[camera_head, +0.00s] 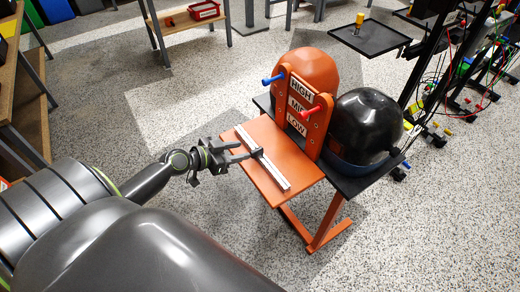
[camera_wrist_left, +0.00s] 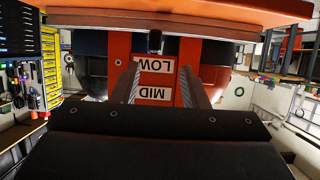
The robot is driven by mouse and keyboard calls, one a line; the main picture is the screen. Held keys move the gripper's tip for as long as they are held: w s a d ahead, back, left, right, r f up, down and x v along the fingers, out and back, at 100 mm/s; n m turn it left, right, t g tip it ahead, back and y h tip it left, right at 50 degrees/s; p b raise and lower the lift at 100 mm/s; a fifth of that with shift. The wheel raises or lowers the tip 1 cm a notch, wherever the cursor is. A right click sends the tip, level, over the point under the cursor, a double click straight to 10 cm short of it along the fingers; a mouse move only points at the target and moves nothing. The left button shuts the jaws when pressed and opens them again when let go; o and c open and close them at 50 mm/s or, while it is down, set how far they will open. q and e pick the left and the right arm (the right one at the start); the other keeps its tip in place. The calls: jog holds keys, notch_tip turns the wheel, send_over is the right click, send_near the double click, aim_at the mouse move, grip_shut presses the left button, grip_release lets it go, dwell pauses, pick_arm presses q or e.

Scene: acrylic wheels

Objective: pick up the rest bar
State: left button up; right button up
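The rest bar (camera_head: 273,170), a long silver bar with a small dark block near its middle, lies across the orange table top (camera_head: 297,165). My left gripper (camera_head: 244,152) is at the table's left side, its fingers pointing right at the dark block. The fingers are apart with nothing clearly held; I cannot tell whether they touch the block. In the left wrist view, which looks upside down, the two fingers (camera_wrist_left: 162,88) are spread, and the dark block (camera_wrist_left: 154,41) shows above them, under the orange top (camera_wrist_left: 200,8). My right gripper is out of view.
Behind the bar stands an orange panel labelled HIGH, MID and LOW (camera_head: 301,105), with a blue peg (camera_head: 272,79) and a red peg (camera_head: 308,113). An orange dome (camera_head: 313,66) and a black dome (camera_head: 366,125) are behind it. Speckled floor (camera_head: 215,105) is open around.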

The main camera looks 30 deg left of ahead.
aim_at(258, 150)
pick_arm(q)
jog(key=x, duration=0.5)
jog(key=shift+s, duration=0.1)
jog(key=x, duration=0.2)
jog(key=d+p+x, duration=0.1)
jog(key=x, duration=0.1)
jog(key=shift+w+d+f, duration=0.15)
jog(key=shift+w+f, duration=0.2)
jog(key=shift+w, duration=0.1)
jog(key=shift+c, duration=0.3)
grip_shut()
